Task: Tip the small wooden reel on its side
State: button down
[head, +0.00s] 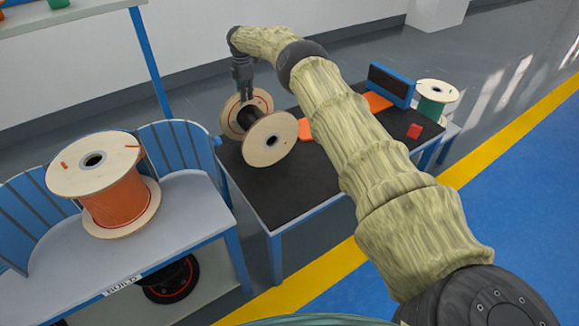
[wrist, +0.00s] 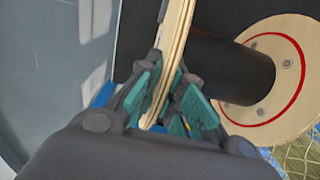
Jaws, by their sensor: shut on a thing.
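The small wooden reel (head: 270,139) has two pale round flanges and a bare dark core. It is over the left end of the black-topped table, with its core roughly level and its flanges standing on edge. My gripper (head: 246,98) comes down from above and is shut on the rim of the far flange. In the wrist view the teal finger pads (wrist: 170,108) sit on both sides of that flange's edge. The dark core (wrist: 232,72) and the other flange (wrist: 275,85), with a red ring, show to the right. Whether both flanges touch the table is hard to tell.
The black-topped table (head: 285,195) also holds a blue-framed device (head: 391,84), orange pieces (head: 377,101) and a red block (head: 415,131). A large reel of orange cable (head: 112,205) stands upright on the left bench. A green reel (head: 433,104) stands behind at right.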

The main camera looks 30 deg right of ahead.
jog(key=shift+s+f+b, duration=0.15)
jog(key=shift+f+b, duration=0.3)
jog(key=shift+f, duration=0.25)
dwell(0.9)
jog(key=c, duration=1.5)
grip_release()
jog(key=shift+d, duration=0.1)
jog(key=shift+r, duration=0.2)
notch_tip(320, 180, up, 12)
jog(key=shift+f, duration=0.1)
